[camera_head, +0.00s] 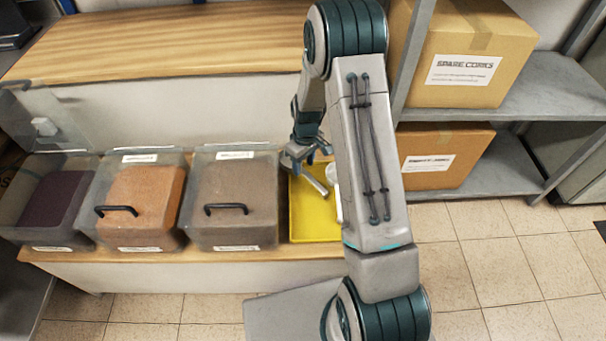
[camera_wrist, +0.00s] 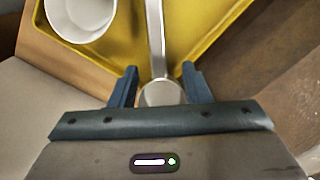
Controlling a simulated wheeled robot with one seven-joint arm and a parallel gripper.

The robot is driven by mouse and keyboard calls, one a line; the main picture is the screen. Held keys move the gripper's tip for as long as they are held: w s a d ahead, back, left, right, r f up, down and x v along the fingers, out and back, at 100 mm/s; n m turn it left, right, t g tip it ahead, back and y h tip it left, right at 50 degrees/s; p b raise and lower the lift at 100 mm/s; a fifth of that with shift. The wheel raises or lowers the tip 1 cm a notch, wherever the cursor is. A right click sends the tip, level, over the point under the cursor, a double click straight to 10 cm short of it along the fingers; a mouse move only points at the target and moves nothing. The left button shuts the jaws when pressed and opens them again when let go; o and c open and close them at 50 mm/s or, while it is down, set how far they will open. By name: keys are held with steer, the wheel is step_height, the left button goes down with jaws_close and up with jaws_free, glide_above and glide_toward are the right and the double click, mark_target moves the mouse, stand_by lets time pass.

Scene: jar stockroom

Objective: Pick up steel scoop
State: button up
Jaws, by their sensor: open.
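The steel scoop (camera_wrist: 156,45) is a shiny, narrow metal bar in the wrist view. It runs from the top edge down to a wider, rounded end between my fingertips. My gripper (camera_wrist: 158,86) is open, with one dark finger on each side of that end and a visible gap to both. The scoop's far end is cut off by the frame. In the head view, my gripper (camera_head: 305,157) is over the yellow tray (camera_head: 311,225), and a grey bar that looks like the scoop (camera_head: 315,182) shows just below it.
A white cup (camera_wrist: 85,18) stands in the tray, left of the scoop in the wrist view. Several lidded bins, the nearest brown (camera_head: 235,200), stand left of the tray on the wooden bench (camera_head: 290,251). Shelves with cardboard boxes (camera_head: 470,50) are at the right.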

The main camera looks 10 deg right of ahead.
mark_target(303, 170)
step_height(303, 170, down, 5)
steer(key=shift+a+r+b, duration=0.1)
steer(key=shift+b, duration=0.5)
jaws_close()
steer(key=shift+r, duration=0.15)
step_height(303, 170, up, 4)
steer(key=shift+w+r+p, duration=0.1)
steer(key=shift+r+p, duration=0.05)
steer(key=shift+p, duration=0.55)
steer(key=s+d+r+p, duration=0.2)
steer(key=s+d+r, duration=0.35)
steer(key=s, duration=0.45)
steer(key=shift+w+a+f+m+g+h+b, duration=0.25)
steer(key=shift+w+a+f+m, duration=0.45)
steer(key=shift+f, duration=1)
steer(key=shift+w+a+f+m+g+b, duration=0.1)
steer(key=shift+w+a+f+m+b, duration=0.45)
steer(key=shift+f, duration=1.15)
steer(key=shift+w+a+f+m+g+h+b, duration=0.15)
steer(key=shift+w+a+f+m, duration=0.6)
steer(key=shift+f, duration=0.95)
steer(key=shift+s+f+b, duration=0.1)
steer(key=shift+f+b, duration=0.2)
steer(key=shift+f, duration=0.05)
